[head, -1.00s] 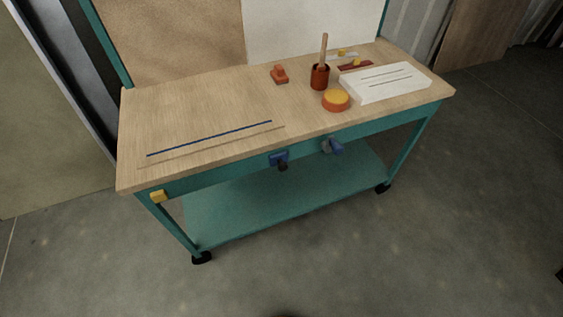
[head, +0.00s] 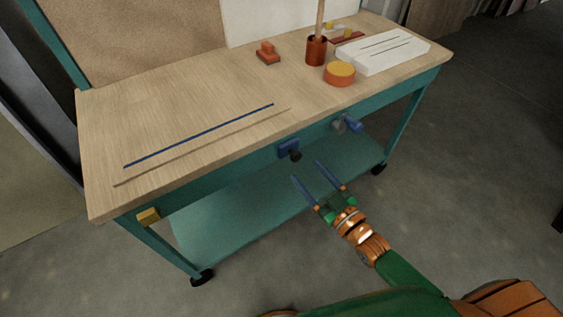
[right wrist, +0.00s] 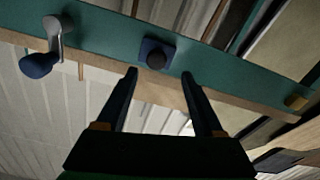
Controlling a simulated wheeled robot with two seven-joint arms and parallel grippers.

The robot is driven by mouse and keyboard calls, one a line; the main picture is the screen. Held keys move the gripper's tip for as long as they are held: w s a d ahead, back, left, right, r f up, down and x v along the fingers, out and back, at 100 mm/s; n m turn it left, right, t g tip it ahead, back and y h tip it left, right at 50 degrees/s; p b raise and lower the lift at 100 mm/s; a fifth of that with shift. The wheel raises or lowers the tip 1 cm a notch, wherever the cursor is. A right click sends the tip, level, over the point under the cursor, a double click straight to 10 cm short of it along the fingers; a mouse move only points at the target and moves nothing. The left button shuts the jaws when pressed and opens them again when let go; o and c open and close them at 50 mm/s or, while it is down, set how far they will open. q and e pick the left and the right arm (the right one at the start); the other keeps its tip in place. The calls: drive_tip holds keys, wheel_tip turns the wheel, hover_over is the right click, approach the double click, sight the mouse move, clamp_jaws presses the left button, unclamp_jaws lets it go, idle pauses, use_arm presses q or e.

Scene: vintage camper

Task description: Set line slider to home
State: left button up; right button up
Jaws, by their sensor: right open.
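A blue square plate with a black knob (head: 289,149) sits on the teal front rail of the workbench (head: 180,120). It also shows in the right wrist view (right wrist: 156,54), just beyond my fingertips. A thin blue line (head: 200,135) lies on the wooden top, with a thin tan strip (head: 200,150) along it. No part is labelled as the line slider, so I cannot tell which it is. My right gripper (head: 307,170) is open and empty, in front of and slightly below the knob, apart from it; it also shows in the right wrist view (right wrist: 159,72). My left gripper is out of view.
A crank with a blue handle (head: 353,125) juts from the rail right of the knob. A yellow block (head: 148,216) is at the rail's left end. A red cup (head: 316,51), orange-yellow puck (head: 340,73) and white slotted block (head: 385,54) stand on top. A lower shelf (head: 230,212) spans below.

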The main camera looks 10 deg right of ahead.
sight(297, 158)
drive_tip(key=x, duration=0.4)
drive_tip(key=shift+w+d, duration=0.25)
drive_tip(key=shift+w, duration=0.1)
drive_tip(key=shift+w+a, duration=0.25)
drive_tip(key=shift+w, duration=0.15)
drive_tip(key=shift+s+d, duration=0.1)
drive_tip(key=shift+c, duration=0.4)
clamp_jaws()
